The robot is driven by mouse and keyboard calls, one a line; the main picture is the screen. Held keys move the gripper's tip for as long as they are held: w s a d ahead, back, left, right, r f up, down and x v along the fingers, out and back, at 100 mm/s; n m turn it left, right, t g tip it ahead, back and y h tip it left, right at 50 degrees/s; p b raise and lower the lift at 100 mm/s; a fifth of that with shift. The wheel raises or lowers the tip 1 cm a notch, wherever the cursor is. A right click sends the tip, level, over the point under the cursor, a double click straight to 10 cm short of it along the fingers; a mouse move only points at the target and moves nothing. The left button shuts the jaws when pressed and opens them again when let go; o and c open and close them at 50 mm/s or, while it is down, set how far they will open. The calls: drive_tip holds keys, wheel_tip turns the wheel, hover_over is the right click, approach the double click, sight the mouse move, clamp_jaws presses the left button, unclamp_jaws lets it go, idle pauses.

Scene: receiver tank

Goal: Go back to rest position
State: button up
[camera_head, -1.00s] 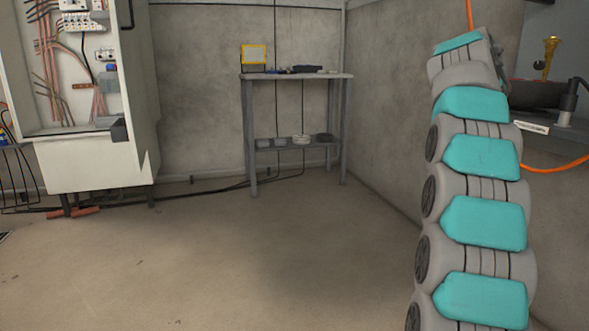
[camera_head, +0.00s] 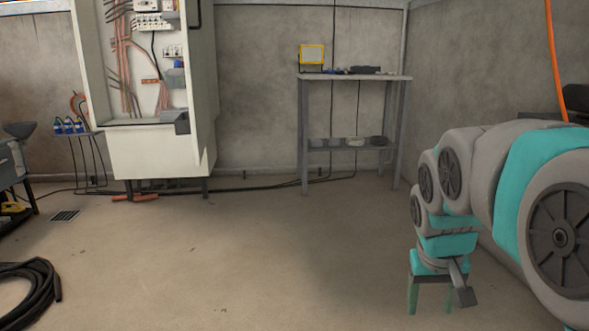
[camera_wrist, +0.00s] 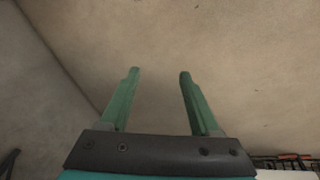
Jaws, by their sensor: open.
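My gripper (camera_head: 430,300) hangs at the lower right of the head view, at the end of my folded arm, with its green fingers pointing down. In the wrist view my gripper (camera_wrist: 158,78) shows its two green fingers spread apart. Nothing is between them, and bare floor lies beyond. It is open and empty, apart from anything around it.
An open electrical cabinet (camera_head: 120,152) stands against the back wall at left. A grey metal table (camera_head: 385,77) with a yellow-framed lamp (camera_head: 312,54) stands in the back corner. A black hose coil (camera_head: 40,290) lies at lower left. The middle floor (camera_head: 240,255) is clear.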

drive_tip(key=s+a+f+n+g+y, duration=0.1)
drive_tip(key=s+a+f, duration=0.25)
drive_tip(key=s, duration=0.35)
drive_tip(key=s+a+f+g, duration=0.2)
drive_tip(key=s+f, duration=0.2)
drive_tip(key=s, duration=0.3)
drive_tip(key=s+a+f+n+g+y, duration=0.1)
drive_tip(key=s+a+f, duration=0.25)
drive_tip(key=s, duration=0.35)
wheel_tip(320, 180, up, 15)
drive_tip(key=p, duration=1.5)
drive_tip(key=shift+s+d+f, duration=0.15)
drive_tip(key=shift+d, duration=0.05)
